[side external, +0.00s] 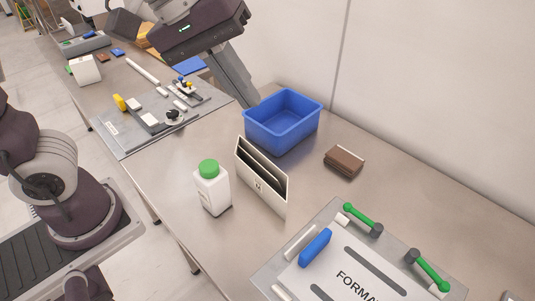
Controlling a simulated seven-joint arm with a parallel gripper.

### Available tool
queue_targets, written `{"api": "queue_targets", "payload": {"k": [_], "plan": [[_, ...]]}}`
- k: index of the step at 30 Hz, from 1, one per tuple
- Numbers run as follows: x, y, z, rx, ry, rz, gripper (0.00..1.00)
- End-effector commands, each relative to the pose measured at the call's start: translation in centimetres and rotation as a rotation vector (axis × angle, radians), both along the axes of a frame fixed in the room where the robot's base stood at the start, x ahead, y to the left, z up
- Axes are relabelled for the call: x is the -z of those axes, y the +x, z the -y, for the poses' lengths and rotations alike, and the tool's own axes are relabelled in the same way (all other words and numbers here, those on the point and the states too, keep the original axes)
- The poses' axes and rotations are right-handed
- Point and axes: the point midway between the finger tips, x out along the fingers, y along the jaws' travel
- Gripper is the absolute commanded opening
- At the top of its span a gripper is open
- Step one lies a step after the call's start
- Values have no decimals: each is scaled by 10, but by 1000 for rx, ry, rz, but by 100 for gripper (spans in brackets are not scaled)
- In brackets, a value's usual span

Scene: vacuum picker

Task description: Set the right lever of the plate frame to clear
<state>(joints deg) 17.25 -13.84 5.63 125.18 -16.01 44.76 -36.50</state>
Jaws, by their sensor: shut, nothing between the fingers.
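The plate frame (275,270) lies at the lower right, cut off by the picture's bottom edge, and carries a light panel with dark printed letters. Two green levers with grey knobs sit along its far edge. The lever further right in the picture (431,271) slants down to the right from its knob; the other lever (360,216) slants down to the right toward its knob. A blue bar (315,247) stands on the panel. My gripper (250,102) is shut and empty, beside the back left of the blue bin, well away from the frame.
The blue bin (247,135), a white holder (265,188), a green-capped white bottle (211,190) and a brown block (343,164) stand between my gripper and the frame. A grey tool board (125,140) lies at the left. A wall borders the back.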

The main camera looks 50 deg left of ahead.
Motion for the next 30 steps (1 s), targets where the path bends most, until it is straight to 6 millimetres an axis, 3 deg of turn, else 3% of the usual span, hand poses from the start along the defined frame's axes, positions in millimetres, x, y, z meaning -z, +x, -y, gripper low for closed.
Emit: {"api": "queue_targets", "payload": {"k": [1,3,7,11,18,21,23,24,26,27,29,30], "plan": [[-1,-28,-28,95,100,74,0],[8,-63,-58,236,255,143,0],[27,-103,-90,403,466,191,0],[35,-115,-100,463,540,195,0],[34,-114,-99,471,543,196,0],[29,-93,-94,556,578,208,0],[24,-62,-83,681,627,233,0],[24,-36,-70,789,664,257,0],[29,6,-39,974,717,310,0],[36,31,-12,1099,745,355,0],[55,63,33,1283,773,427,0],[71,79,68,1404,784,480,0]]}}
